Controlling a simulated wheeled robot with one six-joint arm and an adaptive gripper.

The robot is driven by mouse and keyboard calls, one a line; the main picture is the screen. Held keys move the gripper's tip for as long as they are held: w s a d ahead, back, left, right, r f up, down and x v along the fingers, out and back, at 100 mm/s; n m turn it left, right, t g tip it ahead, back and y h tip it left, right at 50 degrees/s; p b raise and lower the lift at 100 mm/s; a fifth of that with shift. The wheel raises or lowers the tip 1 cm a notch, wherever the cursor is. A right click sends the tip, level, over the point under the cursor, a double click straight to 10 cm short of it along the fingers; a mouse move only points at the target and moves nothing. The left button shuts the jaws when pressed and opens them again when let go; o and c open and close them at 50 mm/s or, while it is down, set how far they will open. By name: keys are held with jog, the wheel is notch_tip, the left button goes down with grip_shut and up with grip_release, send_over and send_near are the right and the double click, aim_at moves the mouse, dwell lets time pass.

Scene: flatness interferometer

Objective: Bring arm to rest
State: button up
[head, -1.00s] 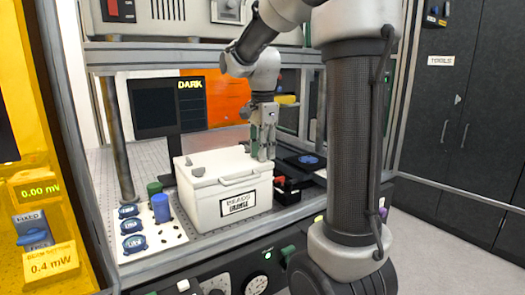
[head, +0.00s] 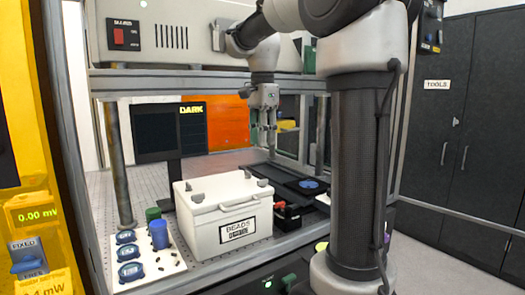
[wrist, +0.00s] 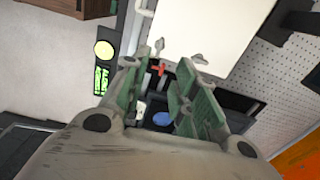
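My gripper (head: 268,143) hangs from my arm in the head view, fingers pointing down, above and to the right of the white box labelled BEADS (head: 222,213). It does not touch the box. In the wrist view, my gripper (wrist: 163,108) has its two green-padded fingers spread apart with nothing held between them. Beyond the fingers lie a dark tray with a blue disc (wrist: 162,119) and a small red part (wrist: 158,69).
The bench sits in a metal frame with a shelf (head: 190,76) above and posts at the sides. A DARK screen (head: 170,130) stands behind the box. Blue round items (head: 130,253) and a green and a blue cylinder (head: 159,234) are at the left. Grey cabinets (head: 460,130) stand at right.

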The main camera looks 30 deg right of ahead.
jog(key=shift+r, duration=0.15)
dwell(0.4)
notch_tip(320, 180, down, 5)
jog(key=n, duration=0.7)
jog(key=shift+r+t, duration=0.15)
jog(key=shift+t, duration=0.25)
jog(key=s+a+f+n+t, duration=0.1)
jog(key=s+f+n, duration=0.3)
jog(key=s, duration=0.5)
jog(key=s+a+f+n+t, duration=0.2)
jog(key=s+n, duration=0.4)
jog(key=s, duration=0.4)
notch_tip(320, 180, down, 2)
jog(key=shift+a+f+n+t, duration=0.1)
jog(key=shift+a+n+t, duration=0.2)
jog(key=shift+a, duration=0.35)
